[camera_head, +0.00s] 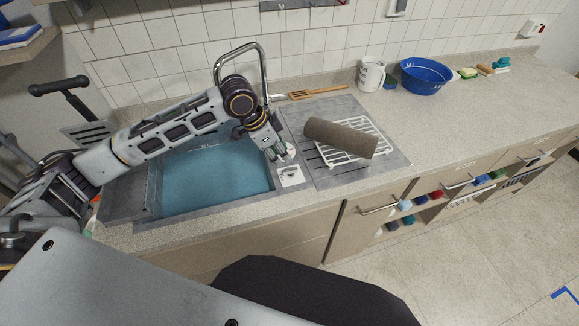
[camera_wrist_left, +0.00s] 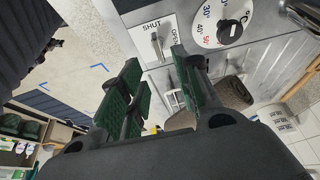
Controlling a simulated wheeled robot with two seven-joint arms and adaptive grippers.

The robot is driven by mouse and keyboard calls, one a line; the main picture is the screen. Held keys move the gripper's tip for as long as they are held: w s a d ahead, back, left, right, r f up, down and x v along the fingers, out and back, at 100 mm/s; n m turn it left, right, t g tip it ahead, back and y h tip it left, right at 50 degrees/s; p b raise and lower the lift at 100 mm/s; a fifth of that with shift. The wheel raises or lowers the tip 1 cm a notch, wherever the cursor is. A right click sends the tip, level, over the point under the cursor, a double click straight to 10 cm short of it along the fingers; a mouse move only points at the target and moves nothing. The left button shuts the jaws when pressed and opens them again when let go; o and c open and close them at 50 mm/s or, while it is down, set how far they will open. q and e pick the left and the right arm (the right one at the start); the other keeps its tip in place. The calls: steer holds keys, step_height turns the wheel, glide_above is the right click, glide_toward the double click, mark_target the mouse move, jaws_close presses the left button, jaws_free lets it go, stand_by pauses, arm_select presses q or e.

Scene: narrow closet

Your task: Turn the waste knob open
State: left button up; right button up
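The waste knob (camera_wrist_left: 157,46) is a small grey metal lever on a white plate marked SHUT and OPEN, in the left wrist view. In the head view its plate (camera_head: 291,175) lies on the steel strip right of the sink. My left gripper (camera_head: 279,155) hangs over this strip, just behind the plate. In the left wrist view my left gripper (camera_wrist_left: 157,72) is open, with one finger on each side of the knob's line. It looks empty, and I cannot tell whether a finger touches the knob. My right gripper is not in view.
A temperature dial (camera_wrist_left: 230,30) sits beside the knob's plate. The sink (camera_head: 215,180) holds blue water, and the tap (camera_head: 264,70) arches behind. A brown roll (camera_head: 340,138) lies on a white rack (camera_head: 368,146) to the right. The counter farther right is mostly clear.

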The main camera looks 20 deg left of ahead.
mark_target(291, 169)
arm_select(q)
steer(key=shift+x, duration=4.15)
jaws_close()
